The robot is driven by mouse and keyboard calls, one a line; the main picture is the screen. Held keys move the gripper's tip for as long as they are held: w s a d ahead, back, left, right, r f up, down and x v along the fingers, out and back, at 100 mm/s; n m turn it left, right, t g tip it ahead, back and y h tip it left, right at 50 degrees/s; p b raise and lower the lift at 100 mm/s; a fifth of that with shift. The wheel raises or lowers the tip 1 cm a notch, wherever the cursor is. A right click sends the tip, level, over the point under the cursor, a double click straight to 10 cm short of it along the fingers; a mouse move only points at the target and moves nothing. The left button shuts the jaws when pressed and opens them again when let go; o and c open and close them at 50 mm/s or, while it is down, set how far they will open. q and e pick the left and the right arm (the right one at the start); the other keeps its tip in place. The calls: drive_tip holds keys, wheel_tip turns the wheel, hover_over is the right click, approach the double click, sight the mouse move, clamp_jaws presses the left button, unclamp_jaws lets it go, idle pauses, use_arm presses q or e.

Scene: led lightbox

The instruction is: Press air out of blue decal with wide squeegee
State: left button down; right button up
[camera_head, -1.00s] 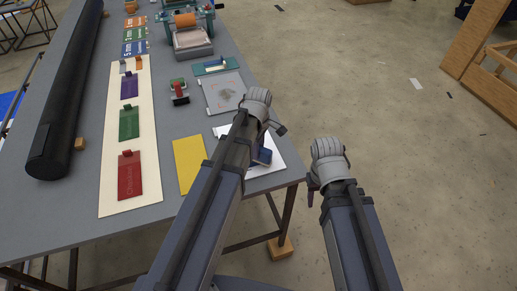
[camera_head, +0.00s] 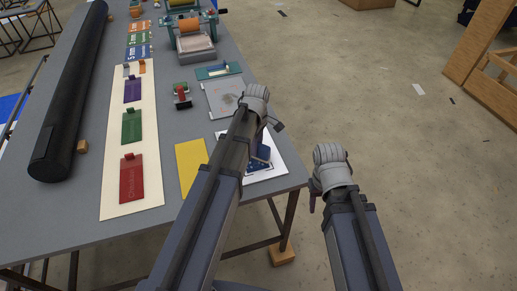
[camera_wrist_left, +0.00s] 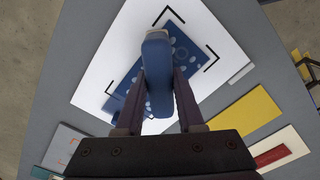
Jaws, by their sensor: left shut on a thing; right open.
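The blue decal (camera_wrist_left: 185,52) with pale round spots lies on a white sheet (camera_wrist_left: 97,78) between black corner marks. In the head view the decal (camera_head: 255,166) is partly covered by my left arm. My left gripper (camera_wrist_left: 158,82) is shut on a blue squeegee (camera_wrist_left: 157,62), held over the decal; I cannot tell whether it touches. The squeegee also shows in the head view (camera_head: 263,153). My right gripper (camera_head: 313,195) is open, off the table to the right, its fingers mostly hidden by the wrist.
A yellow sheet (camera_head: 190,166) lies left of the white sheet. A cream board (camera_head: 146,192) carries red, green and purple pieces. A black roll (camera_head: 68,100) lies along the left side. A grey panel (camera_head: 220,99) and a roller machine (camera_head: 188,28) stand farther back.

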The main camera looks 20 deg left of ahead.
use_arm(q)
drive_tip(key=shift+w, duration=0.1)
drive_tip(key=shift+w+a+f, duration=0.1)
drive_tip(key=shift+w+a, duration=0.45)
drive_tip(key=shift+w, duration=0.2)
drive_tip(key=shift+w+a, duration=0.5)
drive_tip(key=shift+w, duration=0.25)
drive_tip(key=shift+w+a, duration=0.1)
drive_tip(key=shift+w+a, duration=0.55)
drive_tip(key=shift+w, duration=0.3)
drive_tip(key=shift+w+a, duration=0.55)
drive_tip(key=shift+w, duration=0.25)
drive_tip(key=shift+s, duration=0.1)
drive_tip(key=shift+s+a, duration=0.4)
drive_tip(key=shift+a, duration=0.05)
